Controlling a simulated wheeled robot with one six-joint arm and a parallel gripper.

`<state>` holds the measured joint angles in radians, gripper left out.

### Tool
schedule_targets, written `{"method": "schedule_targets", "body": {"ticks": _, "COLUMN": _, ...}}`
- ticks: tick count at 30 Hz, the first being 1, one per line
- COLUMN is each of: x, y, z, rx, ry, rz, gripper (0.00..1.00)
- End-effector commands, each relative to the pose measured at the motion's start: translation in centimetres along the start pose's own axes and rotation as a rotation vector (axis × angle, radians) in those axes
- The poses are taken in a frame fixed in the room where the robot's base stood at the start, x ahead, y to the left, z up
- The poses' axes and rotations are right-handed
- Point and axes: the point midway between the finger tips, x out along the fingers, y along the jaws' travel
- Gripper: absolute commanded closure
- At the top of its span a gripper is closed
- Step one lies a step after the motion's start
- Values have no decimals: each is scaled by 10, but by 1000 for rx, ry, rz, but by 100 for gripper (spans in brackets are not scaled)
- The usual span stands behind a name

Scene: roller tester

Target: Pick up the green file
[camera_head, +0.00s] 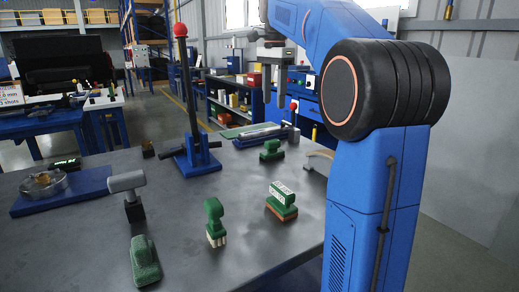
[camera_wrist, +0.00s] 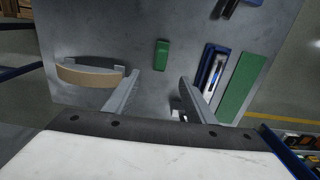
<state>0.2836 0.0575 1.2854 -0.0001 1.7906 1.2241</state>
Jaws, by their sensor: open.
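A long flat green strip (camera_wrist: 243,88) lies on the grey table right of my gripper in the wrist view; it shows partly behind a blue-and-silver tool in the head view (camera_head: 240,131). A small green block-like piece (camera_head: 271,150) lies nearer; a green piece also shows just beyond the fingertips in the wrist view (camera_wrist: 162,55). I cannot tell which green thing is the file. My gripper (camera_wrist: 158,77) is open and empty above the table's far part.
A blue-based lever press (camera_head: 198,158) with a red knob rises at the back left. A grey-headed tool (camera_head: 127,182) and a blue plate with a metal ring (camera_head: 62,190) lie left. A curved wood-edged piece (camera_wrist: 90,76) lies left in the wrist view. Mid-table is partly clear.

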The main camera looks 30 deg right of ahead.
Motion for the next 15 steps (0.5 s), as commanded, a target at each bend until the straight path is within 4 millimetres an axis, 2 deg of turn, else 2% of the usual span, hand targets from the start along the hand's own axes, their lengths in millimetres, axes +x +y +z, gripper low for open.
{"method": "schedule_targets", "body": {"ticks": 5, "x": 3, "y": -4, "z": -5, "rx": 32, "ry": -3, "rz": 9, "gripper": 50}}
{"method": "schedule_targets", "body": {"ticks": 15, "x": 58, "y": -3, "z": -4, "rx": 30, "ry": -3, "rz": 10, "gripper": 50}}
